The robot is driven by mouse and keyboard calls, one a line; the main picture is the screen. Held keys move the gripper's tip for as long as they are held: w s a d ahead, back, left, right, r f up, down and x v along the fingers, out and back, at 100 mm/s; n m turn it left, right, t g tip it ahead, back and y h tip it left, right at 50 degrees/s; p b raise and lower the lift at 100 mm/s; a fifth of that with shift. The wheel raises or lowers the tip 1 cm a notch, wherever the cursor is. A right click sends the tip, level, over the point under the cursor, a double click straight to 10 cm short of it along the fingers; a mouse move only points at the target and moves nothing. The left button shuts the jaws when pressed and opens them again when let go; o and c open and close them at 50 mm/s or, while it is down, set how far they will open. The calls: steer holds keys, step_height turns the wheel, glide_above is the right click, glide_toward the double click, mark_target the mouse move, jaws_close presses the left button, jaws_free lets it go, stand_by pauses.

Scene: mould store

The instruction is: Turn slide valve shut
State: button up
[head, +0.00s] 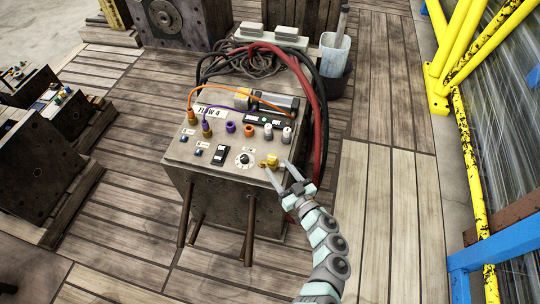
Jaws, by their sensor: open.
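A metal mould block (215,180) stands on legs on the plank floor, with a control panel on its top face. A small brass-yellow valve (269,162) sits at the panel's right side, beside a round black-and-white dial (244,159). I take this brass piece to be the slide valve; its handle position is too small to tell. My gripper (277,170) is open, its two thin fingers spread at the valve's near right side. I cannot tell whether either finger touches it. My arm reaches in from the lower right.
Orange and purple plugs, a black switch (220,155) and knobs crowd the panel. Thick red and black hoses (318,110) hang along the block's right side. Other moulds (35,165) stand left. A yellow guard frame (465,130) borders the right. Planks are clear at the front left.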

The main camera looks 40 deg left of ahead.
mark_target(270, 155)
steer(key=b+x, duration=0.2)
steer(key=x, duration=0.6)
steer(key=shift+w+a+b, duration=0.1)
steer(key=shift+a+b, duration=0.05)
steer(key=shift+b, duration=0.15)
jaws_close()
